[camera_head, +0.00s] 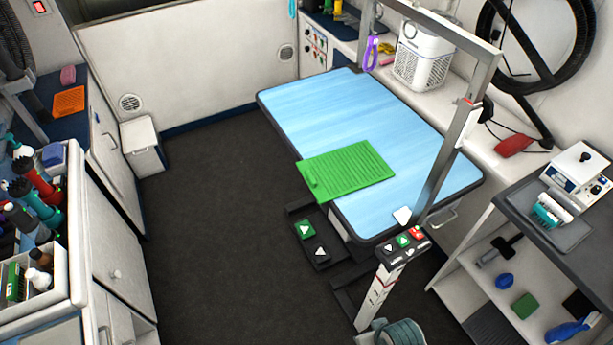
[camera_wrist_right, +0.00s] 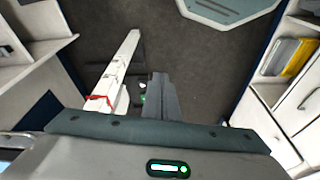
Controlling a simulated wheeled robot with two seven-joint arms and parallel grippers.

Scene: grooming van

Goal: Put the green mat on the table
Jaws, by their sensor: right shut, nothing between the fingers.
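The green mat (camera_head: 348,170) is a flat ribbed rectangle in the head view. It lies on the blue top of the grooming table (camera_head: 320,105), at the table's left long edge, and its left end reaches slightly past that edge. No gripper touches the mat in the head view. My right gripper (camera_wrist_right: 162,95) shows in the right wrist view, shut and empty, with dark floor beyond it. The mat does not show clearly in that view. My left gripper is in neither view.
A metal grooming arm (camera_head: 448,150) rises at the table's right side. A control post (camera_head: 378,290) with buttons stands near the table's front. A shelf unit (camera_head: 500,215) is at right, cabinets (camera_head: 110,240) at left. The dark floor (camera_head: 215,200) between is clear.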

